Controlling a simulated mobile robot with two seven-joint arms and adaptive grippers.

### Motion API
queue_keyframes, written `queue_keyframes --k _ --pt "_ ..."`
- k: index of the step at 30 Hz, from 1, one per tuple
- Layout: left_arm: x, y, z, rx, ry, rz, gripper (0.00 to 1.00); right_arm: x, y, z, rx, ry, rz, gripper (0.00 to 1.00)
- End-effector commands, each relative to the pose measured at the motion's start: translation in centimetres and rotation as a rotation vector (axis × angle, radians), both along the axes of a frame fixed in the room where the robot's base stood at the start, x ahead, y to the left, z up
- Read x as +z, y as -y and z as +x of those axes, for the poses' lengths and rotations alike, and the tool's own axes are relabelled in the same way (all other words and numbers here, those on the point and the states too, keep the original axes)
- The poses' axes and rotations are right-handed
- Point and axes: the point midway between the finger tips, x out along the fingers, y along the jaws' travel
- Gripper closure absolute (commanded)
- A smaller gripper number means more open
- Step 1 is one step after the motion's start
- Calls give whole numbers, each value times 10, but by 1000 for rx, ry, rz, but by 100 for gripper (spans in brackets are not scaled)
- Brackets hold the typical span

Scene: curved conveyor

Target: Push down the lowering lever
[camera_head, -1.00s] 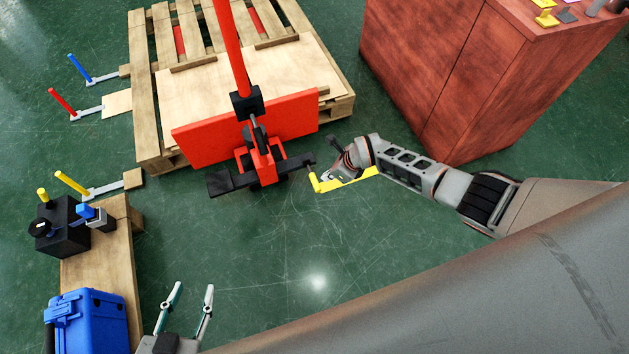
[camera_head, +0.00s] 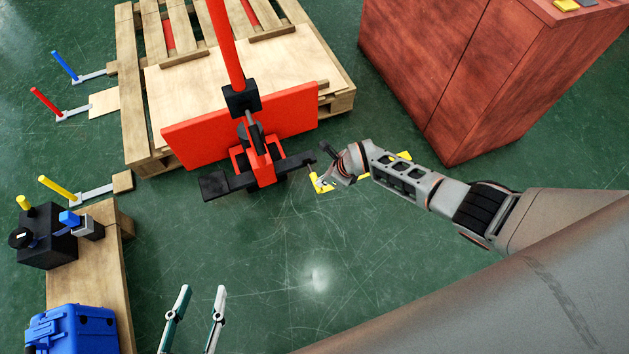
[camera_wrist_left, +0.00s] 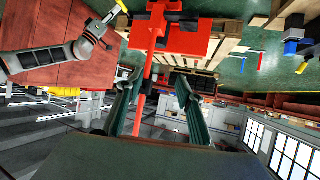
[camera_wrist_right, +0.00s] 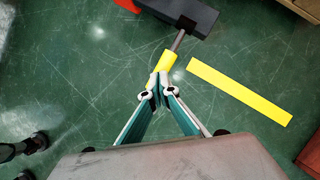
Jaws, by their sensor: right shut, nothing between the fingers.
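The red pallet jack (camera_head: 262,168) stands at the pallet, with black arms or pedals on both sides. At the end of its right black arm (camera_head: 296,163) is a short lever with a yellow sleeve (camera_head: 322,186); the yellow sleeve shows larger in the right wrist view (camera_wrist_right: 163,66). My right gripper (camera_head: 333,178) is at this lever. In the right wrist view its fingertips (camera_wrist_right: 158,90) are together at the sleeve's near end, with nothing held; contact is unclear. My left gripper (camera_head: 202,290) is open and empty over the floor; its spread fingers show in the left wrist view (camera_wrist_left: 156,88).
A wooden pallet (camera_head: 134,90) lies behind the jack. A reddish wooden cabinet (camera_head: 440,80) stands to the right. A bench (camera_head: 92,285) with a black device and blue case is at left. A yellow strip (camera_wrist_right: 240,90) lies on the floor. The floor in front is clear.

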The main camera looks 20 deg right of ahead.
Motion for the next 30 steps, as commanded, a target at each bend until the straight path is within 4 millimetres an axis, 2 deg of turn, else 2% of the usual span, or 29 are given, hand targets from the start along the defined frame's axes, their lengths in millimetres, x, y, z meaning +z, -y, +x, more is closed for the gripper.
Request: queue_keyframes --k 1,7,17,24,29,30 --pt "0 2 0 0 0 -9 63 -6 -1 -1 0 -4 0 100" --pt "9 3 7 3 22 -17 63 -4 -2 3 0 2 1 100" --pt "4 2 4 0 11 -13 63 -6 -2 3 0 2 1 100" --pt "-17 2 -8 0 -33 -13 63 -28 -1 -1 0 -6 -1 100" --pt "-19 0 -9 5 -39 -19 63 -42 -2 -2 0 -7 0 100" --pt "-15 0 -7 7 -31 -21 63 -40 -2 0 0 -4 0 100"
